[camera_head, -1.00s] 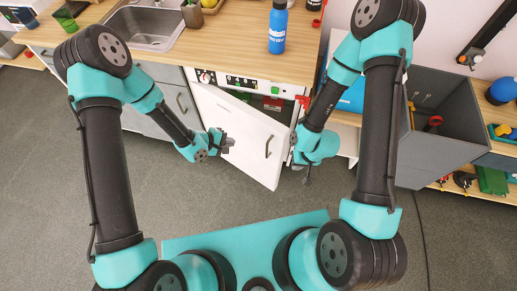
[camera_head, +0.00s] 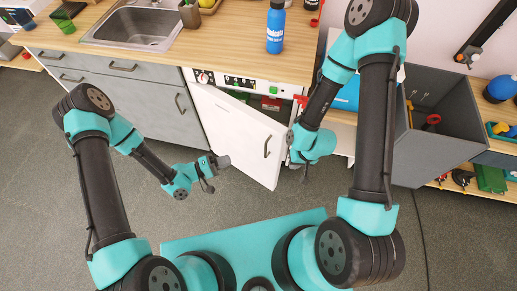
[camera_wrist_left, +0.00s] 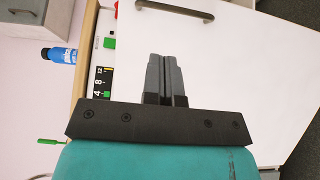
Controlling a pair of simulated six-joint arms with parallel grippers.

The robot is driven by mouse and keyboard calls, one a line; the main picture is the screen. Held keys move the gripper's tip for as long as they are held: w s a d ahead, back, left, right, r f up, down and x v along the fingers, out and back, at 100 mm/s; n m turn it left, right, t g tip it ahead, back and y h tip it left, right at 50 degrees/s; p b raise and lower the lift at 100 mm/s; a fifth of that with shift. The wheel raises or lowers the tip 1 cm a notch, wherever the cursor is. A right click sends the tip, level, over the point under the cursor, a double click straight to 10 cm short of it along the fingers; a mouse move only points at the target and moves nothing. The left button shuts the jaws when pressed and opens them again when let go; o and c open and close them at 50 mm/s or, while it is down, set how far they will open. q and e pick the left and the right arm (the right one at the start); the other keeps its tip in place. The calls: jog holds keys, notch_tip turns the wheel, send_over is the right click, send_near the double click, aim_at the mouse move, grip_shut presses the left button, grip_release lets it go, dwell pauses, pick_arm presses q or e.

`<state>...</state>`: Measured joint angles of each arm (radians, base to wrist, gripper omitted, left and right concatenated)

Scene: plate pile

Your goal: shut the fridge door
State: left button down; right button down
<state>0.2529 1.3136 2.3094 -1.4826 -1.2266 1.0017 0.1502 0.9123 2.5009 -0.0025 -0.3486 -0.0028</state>
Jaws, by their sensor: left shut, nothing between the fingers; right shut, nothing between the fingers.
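The white fridge door (camera_head: 235,125) stands ajar under the counter, its free edge swung out to the right with a dark handle (camera_head: 267,146) near it. Red and green items show in the gap above the door. My left gripper (camera_head: 222,161) is shut and empty, in front of the door's lower left part. In the left wrist view the shut left fingers (camera_wrist_left: 166,75) point at the white door face (camera_wrist_left: 230,70), and the handle (camera_wrist_left: 175,10) is at the top. My right gripper (camera_head: 304,174) is by the door's free edge; its fingertips are small and partly hidden by the wrist.
The wooden counter (camera_head: 210,55) holds a sink (camera_head: 140,25) and a blue bottle (camera_head: 276,28). Grey cabinets (camera_head: 150,100) stand left of the fridge. A grey open bin (camera_head: 435,130) stands at right. The grey floor before the door is clear.

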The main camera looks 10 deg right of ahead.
pick_arm(q)
jog(key=w+d, duration=0.2)
jog(key=d, duration=1.1)
jog(key=shift+d, duration=0.3)
